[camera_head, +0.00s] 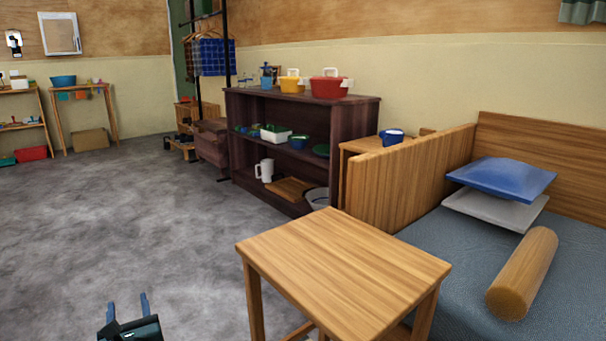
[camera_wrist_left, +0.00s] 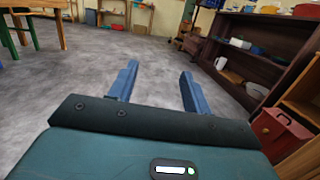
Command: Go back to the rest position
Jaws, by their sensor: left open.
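My left gripper (camera_head: 128,306) shows at the bottom left of the head view, over the bare grey floor. Its two blue fingers are apart with nothing between them. In the left wrist view the same gripper (camera_wrist_left: 160,85) is open and empty, with only floor between and beyond its fingers. It touches nothing. My right gripper is in neither view.
A small wooden table (camera_head: 345,265) with a bare top stands right of my left gripper. Behind it are a bed (camera_head: 440,240) and a dark shelf (camera_head: 350,108) with pots. A red box (camera_wrist_left: 283,132) shows right in the wrist view. Floor at left is clear.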

